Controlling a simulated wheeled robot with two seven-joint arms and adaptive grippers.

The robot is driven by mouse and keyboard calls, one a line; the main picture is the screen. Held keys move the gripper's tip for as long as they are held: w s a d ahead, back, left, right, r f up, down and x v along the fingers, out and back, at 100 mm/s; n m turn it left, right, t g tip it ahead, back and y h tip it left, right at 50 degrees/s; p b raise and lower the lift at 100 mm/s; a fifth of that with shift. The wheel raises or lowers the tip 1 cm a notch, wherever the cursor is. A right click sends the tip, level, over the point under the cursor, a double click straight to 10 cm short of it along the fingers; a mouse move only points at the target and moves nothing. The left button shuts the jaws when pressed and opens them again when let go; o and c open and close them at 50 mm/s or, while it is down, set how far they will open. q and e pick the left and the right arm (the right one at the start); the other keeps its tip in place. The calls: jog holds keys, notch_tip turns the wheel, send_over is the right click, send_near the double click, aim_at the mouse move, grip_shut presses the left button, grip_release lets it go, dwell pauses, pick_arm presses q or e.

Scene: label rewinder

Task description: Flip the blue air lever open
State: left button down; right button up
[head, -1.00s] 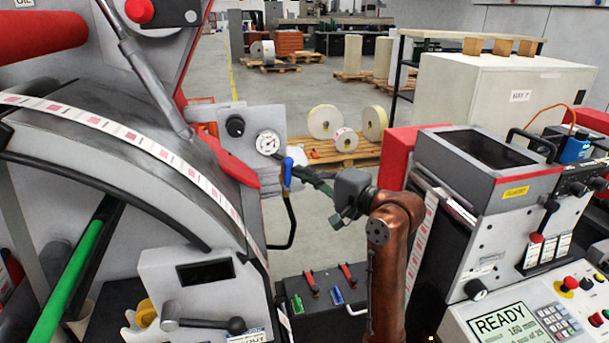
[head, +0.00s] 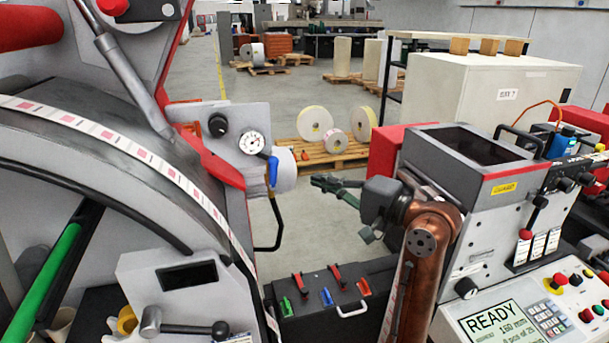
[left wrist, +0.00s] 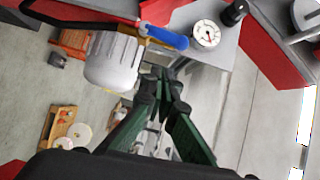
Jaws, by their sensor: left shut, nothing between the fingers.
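The blue air lever (head: 273,171) hangs upright, pointing down, beside the pressure gauge (head: 253,143) in the head view. In the left wrist view the lever (left wrist: 165,37) lies slantwise beyond the fingertips, between the gauge (left wrist: 206,34) and a pale round cylinder (left wrist: 112,62). My left gripper (head: 318,181) is to the right of the lever in the head view, with a clear gap between them. Its dark green fingers (left wrist: 163,80) are closed together and empty in the left wrist view. My right gripper is in neither view.
A black hose (head: 279,225) runs down below the lever. A red guard (head: 212,160) is left of the gauge. A dark toolbox (head: 320,300) stands below my arm. The grey machine housing (head: 480,180) with its control panel (head: 515,315) is at right. Floor shows behind the gripper.

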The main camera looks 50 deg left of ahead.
pick_arm(q)
jog(key=shift+w+d+f, duration=0.1)
jog(key=shift+w+d, duration=0.1)
jog(key=shift+d, duration=0.55)
jog(key=shift+w+d+f, duration=0.1)
jog(key=shift+w+d, duration=0.05)
jog(key=shift+d, duration=0.55)
jog(key=shift+w+d, duration=0.2)
jog(key=shift+d, duration=0.55)
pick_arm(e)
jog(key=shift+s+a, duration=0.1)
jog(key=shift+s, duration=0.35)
